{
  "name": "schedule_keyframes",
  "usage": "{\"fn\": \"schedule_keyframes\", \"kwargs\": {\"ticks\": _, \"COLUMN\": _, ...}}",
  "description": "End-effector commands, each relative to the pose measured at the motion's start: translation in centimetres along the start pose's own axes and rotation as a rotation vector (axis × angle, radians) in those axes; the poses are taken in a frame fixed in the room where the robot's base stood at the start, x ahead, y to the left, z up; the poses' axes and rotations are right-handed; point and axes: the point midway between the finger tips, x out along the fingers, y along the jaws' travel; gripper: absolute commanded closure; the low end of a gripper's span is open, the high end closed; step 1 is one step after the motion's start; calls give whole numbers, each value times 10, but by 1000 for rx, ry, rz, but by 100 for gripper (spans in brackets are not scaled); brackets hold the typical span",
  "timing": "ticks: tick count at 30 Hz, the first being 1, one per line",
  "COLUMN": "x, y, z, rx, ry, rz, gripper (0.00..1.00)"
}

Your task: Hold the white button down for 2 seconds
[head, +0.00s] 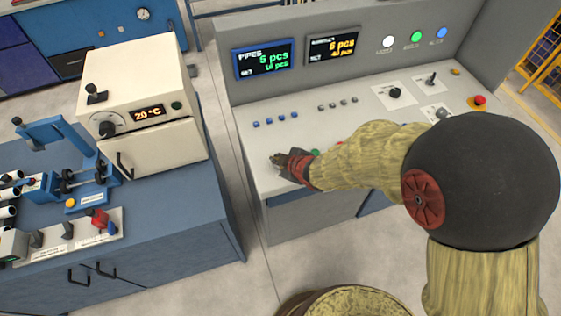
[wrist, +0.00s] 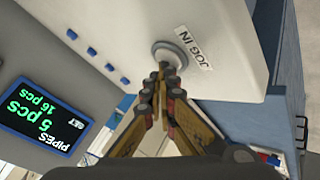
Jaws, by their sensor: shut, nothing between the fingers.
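The white button (wrist: 167,52) sits in a round grey collar on the light console panel in the wrist view, beside a label reading "JOG IN". My gripper (wrist: 165,72) is shut and empty, with its fingertips right at the button and covering part of it. I cannot tell whether the button is pressed in. In the head view my gripper (head: 280,160) is low over the front left part of the console (head: 262,182), and it hides most of the button.
A green button (head: 316,153) is just right of my gripper. Rows of small blue buttons (head: 268,122) and grey buttons (head: 337,104) lie behind it. Two displays (head: 263,58) stand on the back panel. A cream oven (head: 140,95) on a blue bench is to the left.

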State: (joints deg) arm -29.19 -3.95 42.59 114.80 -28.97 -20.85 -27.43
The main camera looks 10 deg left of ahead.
Motion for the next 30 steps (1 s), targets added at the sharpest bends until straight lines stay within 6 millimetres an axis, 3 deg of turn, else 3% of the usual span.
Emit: {"fn": "schedule_keyframes", "kwargs": {"ticks": 30, "x": -13, "y": 9, "z": -10, "rx": 0, "ry": 0, "rz": 0, "gripper": 100}}
